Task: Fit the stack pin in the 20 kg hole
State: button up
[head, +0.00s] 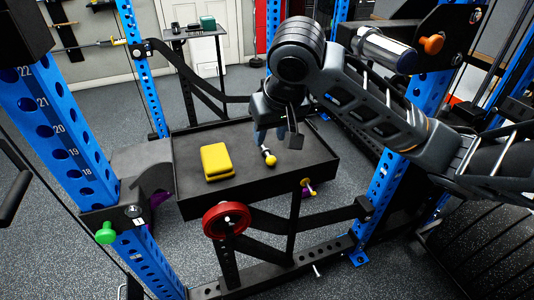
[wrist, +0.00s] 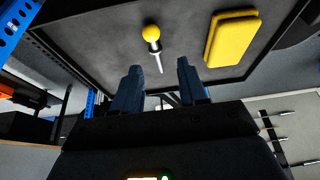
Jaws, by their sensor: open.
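The pin, with a yellow ball knob and a thin metal shaft, lies on the black tray (head: 290,172); its knob (head: 270,159) faces the front of the tray. In the wrist view the pin (wrist: 152,36) lies beyond the fingertips, roughly in line with the space between them. My gripper (head: 268,134) is open and empty above the tray, just behind the pin and apart from it. Both fingers (wrist: 158,68) show in the wrist view. I cannot make out a hole marked 20 kg; a blue upright (head: 62,130) at left carries numbered holes, including a 20.
A yellow block (head: 216,160) lies on the tray left of the pin. A red-rimmed wheel (head: 226,220) is below the tray's front. A green knob (head: 106,233) sits on the left upright, an orange knob (head: 432,45) at upper right. A small table (head: 194,32) stands behind.

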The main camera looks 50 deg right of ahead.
aim_at(267, 153)
jog(key=shift+s+d+f, duration=0.15)
jog(key=shift+d+f, duration=0.15)
jog(key=x, duration=0.7)
jog(key=shift+d+f, duration=0.1)
grip_shut()
